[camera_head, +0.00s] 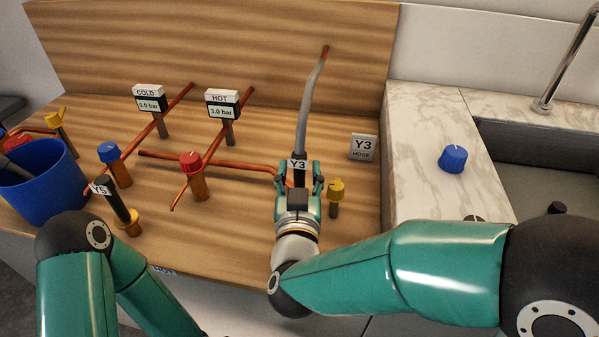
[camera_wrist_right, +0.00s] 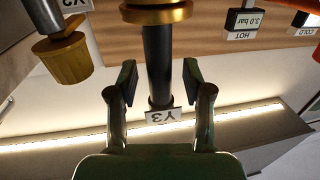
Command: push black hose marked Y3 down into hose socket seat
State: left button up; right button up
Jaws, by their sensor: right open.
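The black hose marked Y3 (camera_wrist_right: 158,65) stands between the fingers of my right gripper (camera_head: 299,172) in the right wrist view. That gripper (camera_wrist_right: 155,82) is open, with a gap visible on either side of the hose. The wrist view is upside down; the hose's lower end meets a brass collar, the hose socket seat (camera_wrist_right: 157,13). I cannot tell how deep it sits. In the head view the Y3 tag (camera_head: 298,163) shows above the gripper, which hides the seat. My left gripper is out of view.
A yellow valve knob (camera_head: 336,188) stands close to the right of my right gripper. Red (camera_head: 190,160) and blue (camera_head: 108,151) valves, a second tagged black hose (camera_head: 115,202) and a blue bucket (camera_head: 42,185) are to the left. A Y3 sign (camera_head: 363,147) stands behind right.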

jog(key=s, duration=0.7)
jog(key=shift+s, duration=0.25)
jog(key=shift+a+f, duration=0.1)
